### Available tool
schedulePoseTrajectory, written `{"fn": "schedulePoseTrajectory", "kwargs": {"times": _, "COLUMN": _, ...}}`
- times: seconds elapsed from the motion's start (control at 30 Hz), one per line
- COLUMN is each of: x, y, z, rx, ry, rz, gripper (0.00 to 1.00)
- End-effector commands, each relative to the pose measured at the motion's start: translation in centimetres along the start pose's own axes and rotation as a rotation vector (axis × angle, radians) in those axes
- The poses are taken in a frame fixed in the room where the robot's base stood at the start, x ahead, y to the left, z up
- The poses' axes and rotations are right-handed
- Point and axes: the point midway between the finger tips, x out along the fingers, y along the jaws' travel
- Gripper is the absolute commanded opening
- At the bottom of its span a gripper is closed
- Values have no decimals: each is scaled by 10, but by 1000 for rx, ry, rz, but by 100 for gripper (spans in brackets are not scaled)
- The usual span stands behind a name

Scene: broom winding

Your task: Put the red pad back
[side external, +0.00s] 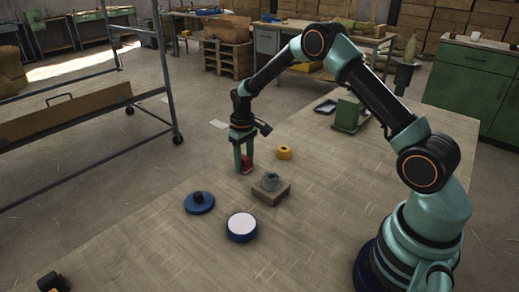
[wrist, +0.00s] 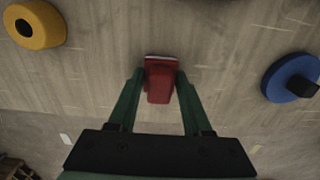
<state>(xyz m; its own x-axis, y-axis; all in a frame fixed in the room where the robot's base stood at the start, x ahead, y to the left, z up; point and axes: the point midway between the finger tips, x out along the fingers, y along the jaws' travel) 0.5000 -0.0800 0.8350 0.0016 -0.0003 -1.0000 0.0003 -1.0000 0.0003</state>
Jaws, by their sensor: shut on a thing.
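The red pad (wrist: 160,84) is a small red block with a pale strip along one edge. It sits between the two green fingers of my gripper (wrist: 158,88) in the wrist view, and the fingers are shut on it. In the side external view my gripper (side external: 244,169) points down over the table, with the red pad (side external: 247,163) low between its fingers, at or close to the tabletop. I cannot tell whether the pad touches the table.
A yellow ring (side external: 284,153) and a wooden block with a grey round piece (side external: 271,182) are right of my gripper. A blue disc with a dark knob (side external: 199,202) and a white-topped blue tin (side external: 242,227) stand nearer. A green box-like stand (side external: 348,114) is further back. The table's front left is mostly clear.

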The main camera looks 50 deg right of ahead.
Motion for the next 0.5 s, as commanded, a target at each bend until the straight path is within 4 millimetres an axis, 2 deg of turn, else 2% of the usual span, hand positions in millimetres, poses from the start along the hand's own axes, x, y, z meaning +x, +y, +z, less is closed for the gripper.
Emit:
{"fn": "schedulePoseTrajectory", "kwargs": {"times": 0.1, "x": 3, "y": 0, "z": 0, "rx": 0, "ry": 0, "rz": 0, "gripper": 0}}
{"fn": "schedulePoseTrajectory", "kwargs": {"times": 0.13, "x": 3, "y": 0, "z": 0, "rx": 0, "ry": 0, "rz": 0, "gripper": 57}}
{"fn": "schedulePoseTrajectory", "kwargs": {"times": 0.2, "x": 3, "y": 0, "z": 0, "rx": 0, "ry": 0, "rz": 0, "gripper": 79}}
{"fn": "schedulePoseTrajectory", "kwargs": {"times": 0.5, "x": 2, "y": 0, "z": 0, "rx": 0, "ry": 0, "rz": 0, "gripper": 79}}
